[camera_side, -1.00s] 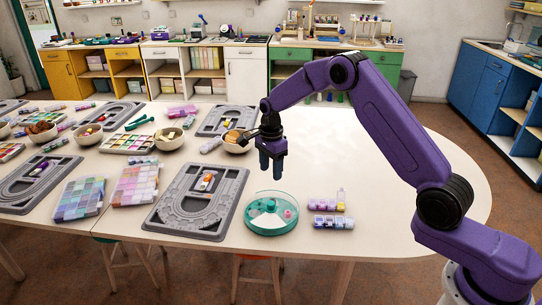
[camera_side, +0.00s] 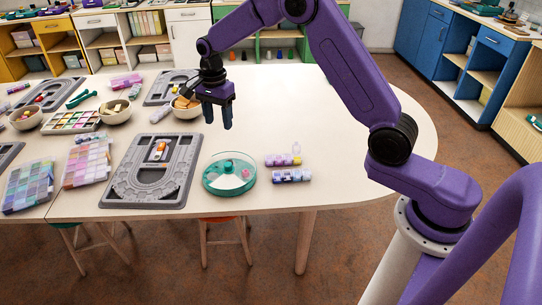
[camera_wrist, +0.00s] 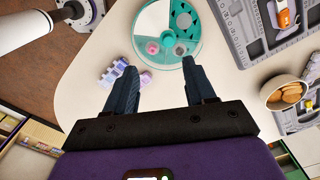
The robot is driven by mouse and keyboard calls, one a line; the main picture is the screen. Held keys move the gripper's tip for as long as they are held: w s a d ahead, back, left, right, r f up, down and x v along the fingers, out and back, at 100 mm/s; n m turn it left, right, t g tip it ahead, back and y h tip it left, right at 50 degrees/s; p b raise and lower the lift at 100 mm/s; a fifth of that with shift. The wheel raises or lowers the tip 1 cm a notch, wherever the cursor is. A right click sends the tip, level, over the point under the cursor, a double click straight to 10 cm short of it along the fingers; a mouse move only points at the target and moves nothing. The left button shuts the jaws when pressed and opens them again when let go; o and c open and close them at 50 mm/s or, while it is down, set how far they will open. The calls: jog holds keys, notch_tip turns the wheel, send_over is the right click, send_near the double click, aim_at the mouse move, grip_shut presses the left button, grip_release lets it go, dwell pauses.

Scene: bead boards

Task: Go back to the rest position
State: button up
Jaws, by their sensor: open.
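My gripper (camera_side: 218,125) hangs above the white table (camera_side: 320,120), fingers down, apart and empty, in the side view. In the wrist view its two dark fingers (camera_wrist: 159,66) also stand apart with only table and dish beyond them. The round teal dish (camera_side: 229,185) lies on the table below and in front of my gripper; it also shows in the wrist view (camera_wrist: 152,22), where it holds a pink piece and a grey piece.
A grey bead board (camera_side: 121,184) with an orange-and-white item lies left of the dish. A bowl of brown pieces (camera_side: 187,112) stands close behind and left of my gripper. Small bead boxes (camera_side: 291,176) lie right of the dish. The table's right part is clear.

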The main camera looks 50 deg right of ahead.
jog(key=s+a+r+n, duration=0.3)
jog(key=s+n, duration=0.4)
jog(key=s, duration=0.2)
jog(key=s+a+r+n, duration=0.35)
jog(key=s+n, duration=0.25)
jog(key=s, duration=0.3)
jog(key=s+d+n, duration=0.3)
jog(key=s+n, duration=0.4)
jog(key=s, duration=0.4)
jog(key=s+d+n, duration=0.4)
jog(key=s+n, duration=0.3)
jog(key=s, duration=0.5)
jog(key=shift+d+f+n, duration=0.15)
jog(key=shift+d+n, duration=0.1)
jog(key=shift+n, duration=0.15)
